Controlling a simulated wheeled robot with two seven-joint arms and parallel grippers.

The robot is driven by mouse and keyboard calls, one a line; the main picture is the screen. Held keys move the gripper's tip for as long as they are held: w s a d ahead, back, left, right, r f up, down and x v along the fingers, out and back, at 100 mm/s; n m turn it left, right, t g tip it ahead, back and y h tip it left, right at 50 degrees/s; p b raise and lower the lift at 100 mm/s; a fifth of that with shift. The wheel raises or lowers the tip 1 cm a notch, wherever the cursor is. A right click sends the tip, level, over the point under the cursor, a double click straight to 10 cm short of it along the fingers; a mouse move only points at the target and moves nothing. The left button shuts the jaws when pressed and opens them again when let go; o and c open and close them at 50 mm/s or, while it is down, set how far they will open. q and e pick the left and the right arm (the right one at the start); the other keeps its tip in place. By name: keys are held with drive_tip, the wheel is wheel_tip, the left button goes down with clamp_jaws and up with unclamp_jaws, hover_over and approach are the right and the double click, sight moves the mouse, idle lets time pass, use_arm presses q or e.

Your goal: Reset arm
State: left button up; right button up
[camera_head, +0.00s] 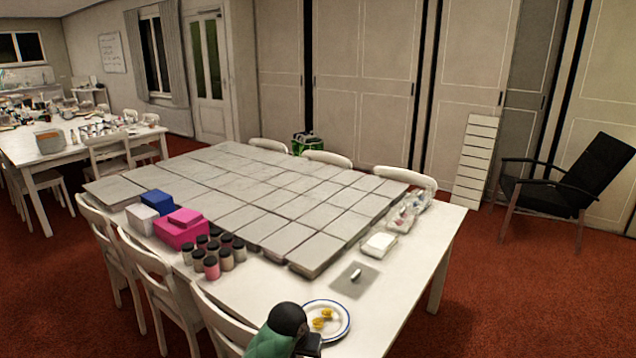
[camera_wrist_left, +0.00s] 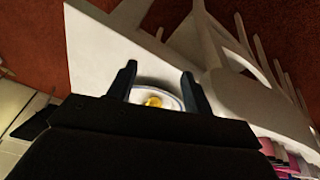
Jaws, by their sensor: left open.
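My left arm, green and black, comes in at the bottom edge of the head view. Its dark gripper (camera_head: 312,342) is beside the near edge of a white plate with a blue rim (camera_head: 343,331). Yellow pieces (camera_head: 322,318) lie on the plate. In the left wrist view the two fingers of my left gripper (camera_wrist_left: 159,70) stand apart with nothing held between them. The plate (camera_wrist_left: 173,95) and a yellow piece (camera_wrist_left: 153,102) show beyond the fingers. My right gripper is in neither view.
Grey square slabs (camera_head: 245,190) cover much of the white table (camera_head: 410,270). Several jars (camera_head: 211,266), a pink box (camera_head: 180,232) and a blue box (camera_head: 158,202) stand at left. White chairs (camera_head: 213,318) line the table. The table's right front is mostly clear.

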use_arm(q)
drive_tip(key=s+a+f+y, duration=0.15)
drive_tip(key=s+a, duration=0.45)
drive_tip(key=s, duration=0.6)
drive_tip(key=s+a+f+n, duration=0.1)
drive_tip(key=s+a+f, duration=0.1)
drive_tip(key=s+a, duration=0.65)
drive_tip(key=s+a+f, duration=0.2)
drive_tip(key=s+a, duration=0.2)
drive_tip(key=s, duration=1.1)
drive_tip(key=s+d+f+g, duration=0.1)
drive_tip(key=d+f, duration=0.1)
drive_tip(key=f, duration=1.3)
drive_tip(key=s+d+f, duration=0.1)
drive_tip(key=d+f, duration=0.2)
drive_tip(key=f, duration=1.2)
drive_tip(key=shift+s+g, duration=0.2)
drive_tip(key=shift+g, duration=0.2)
drive_tip(key=shift+d, duration=0.1)
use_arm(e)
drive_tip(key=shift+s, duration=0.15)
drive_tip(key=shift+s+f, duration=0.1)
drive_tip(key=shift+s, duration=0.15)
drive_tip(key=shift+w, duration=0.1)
